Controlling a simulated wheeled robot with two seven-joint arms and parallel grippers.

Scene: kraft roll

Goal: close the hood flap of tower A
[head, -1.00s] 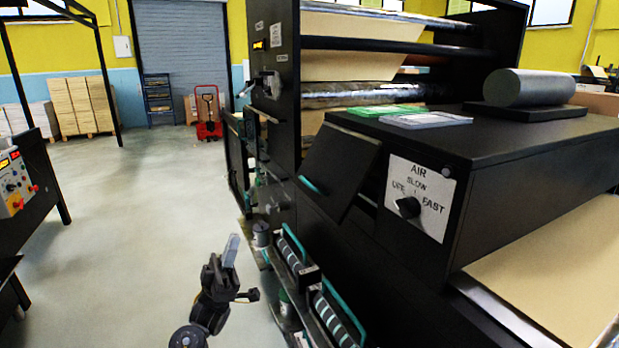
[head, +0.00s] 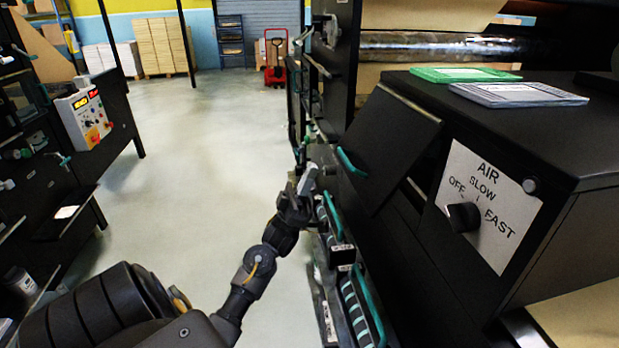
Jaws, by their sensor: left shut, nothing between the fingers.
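The hood flap (head: 392,148) is a black panel with a teal handle (head: 351,162) on its lower left edge. It stands tilted out from the side of the black machine hood, and a dark gap shows behind it. My left gripper (head: 306,180) is shut and empty. In the picture it is just left of and slightly below the teal handle, apart from it. My left arm reaches in from the lower left. My right gripper is out of view.
An air dial (head: 463,216) sits on a white panel right of the flap. Green and grey pads (head: 518,94) lie on the hood top. Teal-edged rollers (head: 357,312) stick out below the flap. A control box (head: 84,118) stands at left. Open floor (head: 190,180) lies between.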

